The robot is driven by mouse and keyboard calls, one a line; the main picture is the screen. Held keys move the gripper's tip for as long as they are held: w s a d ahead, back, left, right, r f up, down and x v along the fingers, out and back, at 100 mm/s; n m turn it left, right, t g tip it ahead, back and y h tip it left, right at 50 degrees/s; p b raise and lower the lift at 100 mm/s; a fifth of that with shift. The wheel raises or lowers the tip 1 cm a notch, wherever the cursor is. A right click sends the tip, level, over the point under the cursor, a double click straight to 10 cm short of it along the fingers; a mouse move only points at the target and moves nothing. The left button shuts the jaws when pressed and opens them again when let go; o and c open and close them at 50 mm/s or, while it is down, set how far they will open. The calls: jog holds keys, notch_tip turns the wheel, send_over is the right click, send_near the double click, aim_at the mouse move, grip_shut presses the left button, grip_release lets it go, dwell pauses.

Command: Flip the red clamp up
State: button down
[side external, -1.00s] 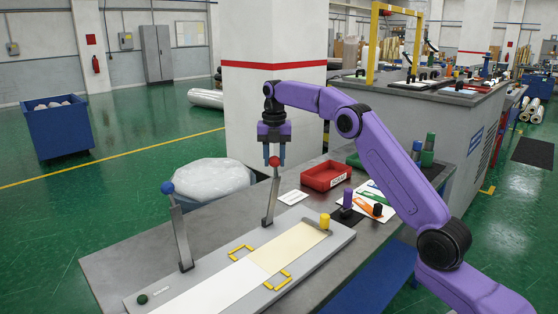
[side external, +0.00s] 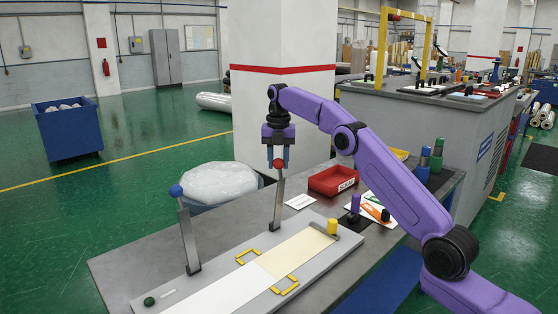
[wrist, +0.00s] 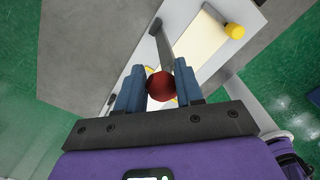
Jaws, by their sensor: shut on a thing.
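The red clamp is a grey lever with a red ball knob (side external: 280,163) on top. It stands nearly upright, leaning slightly, on the grey board (side external: 320,257). My gripper (side external: 279,161) points down from above and is shut on the red knob. In the wrist view the red knob (wrist: 161,86) sits between the two blue fingers, and the lever (wrist: 163,45) runs away from it toward the board. A second clamp with a blue knob (side external: 176,190) stands upright at the board's left.
The board carries a cream and white sheet (side external: 293,248), yellow brackets (side external: 286,284) and a yellow knob (side external: 332,226).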

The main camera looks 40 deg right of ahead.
jog(key=c, duration=0.8)
grip_release()
jog(key=shift+w+a+f, duration=0.1)
jog(key=shift+a+f, duration=0.5)
jog(key=shift+a, duration=0.2)
jog(key=shift+o, duration=0.2)
jog(key=shift+d+r, duration=0.1)
jog(key=shift+d+r, duration=0.1)
jog(key=shift+d, duration=0.05)
jog(key=shift+s, duration=0.2)
jog(key=shift+s+d, duration=0.15)
jog(key=shift+s, duration=0.45)
jog(key=s+f, duration=0.4)
jog(key=s, duration=0.4)
jog(key=s+f, duration=0.3)
jog(key=s, duration=0.5)
jog(key=s+f, duration=0.1)
jog(key=f, duration=0.2)
jog(key=s+f, duration=0.2)
jog(key=f, duration=0.2)
jog(key=s+f, duration=0.2)
jog(key=f, duration=0.1)
jog(key=shift+s+f, duration=0.15)
jog(key=shift+f, duration=0.25)
jog(key=shift+s+f, duration=0.1)
jog(key=shift+f, duration=0.75)
